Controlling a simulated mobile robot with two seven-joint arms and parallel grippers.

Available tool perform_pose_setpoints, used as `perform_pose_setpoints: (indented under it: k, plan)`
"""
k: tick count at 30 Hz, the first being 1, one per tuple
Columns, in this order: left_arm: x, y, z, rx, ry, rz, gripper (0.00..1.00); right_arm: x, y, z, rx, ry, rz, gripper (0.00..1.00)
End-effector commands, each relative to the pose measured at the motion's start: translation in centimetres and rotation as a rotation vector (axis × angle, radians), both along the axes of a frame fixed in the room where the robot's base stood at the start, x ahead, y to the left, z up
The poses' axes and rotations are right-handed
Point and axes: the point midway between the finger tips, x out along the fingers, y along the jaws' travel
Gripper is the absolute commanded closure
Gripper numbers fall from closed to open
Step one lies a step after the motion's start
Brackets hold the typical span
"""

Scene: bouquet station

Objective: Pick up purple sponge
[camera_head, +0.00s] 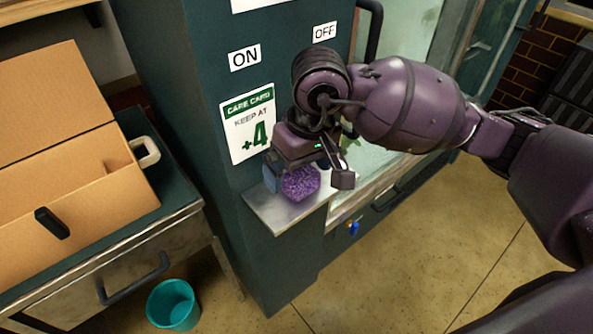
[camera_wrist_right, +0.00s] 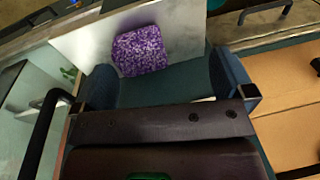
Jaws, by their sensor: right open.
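The purple sponge (camera_head: 301,183) is a speckled block lying on a small light-grey shelf (camera_head: 290,213) that juts from the dark green cabinet. My right gripper (camera_head: 308,181) is at the shelf, with its fingers around or just above the sponge in the head view. In the right wrist view the sponge (camera_wrist_right: 140,51) lies on the shelf (camera_wrist_right: 84,42), ahead of the open fingers and roughly between their lines. The right gripper (camera_wrist_right: 165,85) holds nothing that I can see. Whether a finger touches the sponge cannot be told. My left gripper is not in view.
The dark green cabinet (camera_head: 190,90) rises behind the shelf, with a care card (camera_head: 248,124) on it. A glass door with a dark handle (camera_head: 371,35) is close to my right arm. An open cardboard box (camera_head: 120,205) stands left; a teal bin (camera_head: 172,304) is on the floor.

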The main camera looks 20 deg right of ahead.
Motion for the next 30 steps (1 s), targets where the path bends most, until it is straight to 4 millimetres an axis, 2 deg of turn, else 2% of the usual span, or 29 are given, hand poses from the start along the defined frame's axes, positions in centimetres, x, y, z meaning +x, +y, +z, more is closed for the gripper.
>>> perform_pose_setpoints:
  k: [5,14,24,30]
  plan:
    - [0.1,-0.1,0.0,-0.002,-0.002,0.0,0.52,1.2,-1.4,0.6,-0.1,-0.072,0.05,0.0]
    - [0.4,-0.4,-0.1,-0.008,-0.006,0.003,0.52,1.6,-1.4,-2.0,-0.103,-0.074,0.052,0.0]
    - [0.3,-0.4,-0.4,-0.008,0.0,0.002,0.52,2.2,-1.4,-6.1,-0.103,-0.071,0.051,0.0]
    - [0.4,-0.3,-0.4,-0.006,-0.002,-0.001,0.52,2.3,-1.4,-6.5,-0.103,-0.075,0.052,0.0]
